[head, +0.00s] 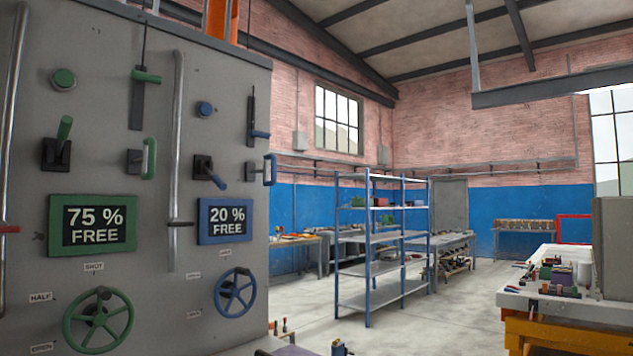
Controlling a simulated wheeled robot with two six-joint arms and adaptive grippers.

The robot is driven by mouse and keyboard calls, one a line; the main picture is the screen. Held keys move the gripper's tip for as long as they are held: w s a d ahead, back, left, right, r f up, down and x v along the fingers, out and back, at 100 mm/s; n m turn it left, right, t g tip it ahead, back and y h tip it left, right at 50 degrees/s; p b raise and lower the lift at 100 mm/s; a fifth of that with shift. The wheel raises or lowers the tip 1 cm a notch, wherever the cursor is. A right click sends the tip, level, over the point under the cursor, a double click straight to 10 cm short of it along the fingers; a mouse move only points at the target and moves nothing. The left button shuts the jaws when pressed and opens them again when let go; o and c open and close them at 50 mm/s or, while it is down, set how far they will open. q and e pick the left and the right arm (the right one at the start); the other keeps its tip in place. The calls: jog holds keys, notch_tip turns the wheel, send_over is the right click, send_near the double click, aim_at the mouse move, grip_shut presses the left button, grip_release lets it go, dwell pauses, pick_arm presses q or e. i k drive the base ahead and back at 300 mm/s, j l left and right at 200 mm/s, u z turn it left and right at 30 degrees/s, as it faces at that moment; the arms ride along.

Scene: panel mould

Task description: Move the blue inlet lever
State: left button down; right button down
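A grey panel fills the left of the head view, with green controls and, to their right, blue ones. A blue-handled lever (216,181) sticks out of a black base, tilted down to the right. A blue upright pull handle (270,170) is at the panel's right edge. Above it is a blue-tipped slider (259,134) in a dark slot. No label readable here says which is the inlet lever. Neither of my grippers is in view.
A blue button (205,109), a "20 % FREE" display (227,220) and a blue handwheel (235,293) share the panel. Green controls include a lever (64,131) and a handwheel (98,320). A blue-framed shelf (368,299) stands beyond; open floor lies right of it.

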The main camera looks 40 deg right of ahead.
aim_at(215, 179)
jog(key=z, duration=0.85)
